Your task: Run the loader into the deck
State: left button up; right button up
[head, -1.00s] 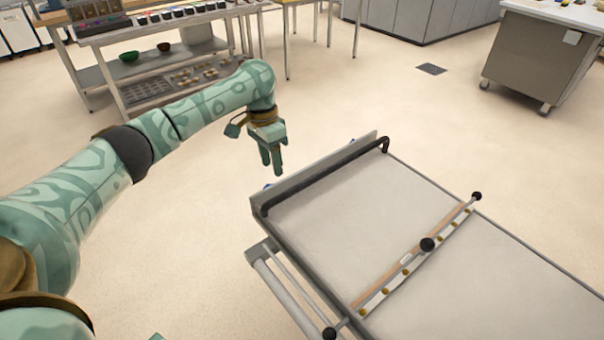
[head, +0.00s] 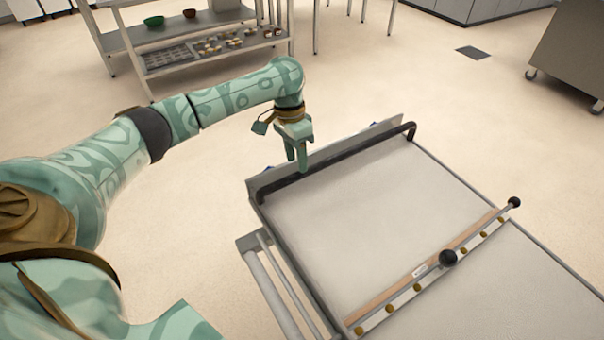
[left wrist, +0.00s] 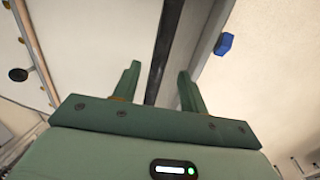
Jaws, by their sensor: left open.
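The loader (head: 362,210) is a long pale flat bed with grey side rails, running from the middle to the lower right of the head view. A dark handle bar (head: 335,166) spans its far end, bent at the ends. My left gripper (head: 303,165) is open and points down at this bar, near its left half. In the left wrist view the dark bar (left wrist: 166,50) runs between the two spread fingers (left wrist: 157,80); I cannot tell whether they touch it. My right gripper is not in view. The deck opening is not in view.
A crossbar with black knobs (head: 447,258) lies across the loader. A rail (head: 275,290) runs along its left side. A steel shelf table (head: 200,45) stands at the back left, and a grey cabinet (head: 580,50) at the right.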

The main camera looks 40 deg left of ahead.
pick_arm(q)
jog(key=f, duration=0.1)
jog(key=f+b, duration=0.1)
jog(key=f, duration=0.2)
jog(key=shift+s+d, duration=0.15)
jog(key=shift+d, duration=0.2)
jog(key=shift+r, duration=0.1)
grip_shut()
